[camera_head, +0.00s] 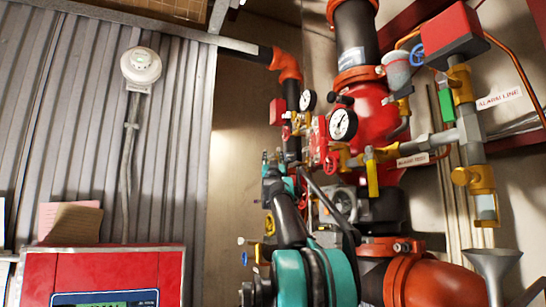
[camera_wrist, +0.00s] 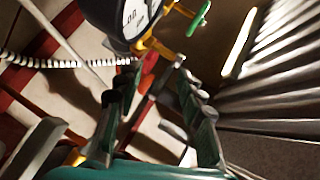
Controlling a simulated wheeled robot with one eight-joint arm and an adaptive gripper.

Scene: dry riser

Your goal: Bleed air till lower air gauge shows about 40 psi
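Two round white-faced gauges show in the head view: a nearer, lower one (camera_head: 343,124) and a farther, smaller one (camera_head: 307,100). Their readings are too small to tell. A gauge (camera_wrist: 135,15) is cut by the top edge of the wrist view, with a yellow fitting (camera_wrist: 157,47) and a red part (camera_wrist: 149,72) below it. My gripper (camera_wrist: 155,75) is open, its dark fingers apart on either side of the red part. I cannot tell whether either finger touches it. In the head view my teal arm partly hides the gripper and the pipework behind it.
A red riser (camera_head: 372,115) and yellow valves (camera_head: 372,172) crowd the right side. A funnel (camera_head: 492,262) stands at the lower right. A red panel (camera_head: 105,272) is at the lower left, before a corrugated wall.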

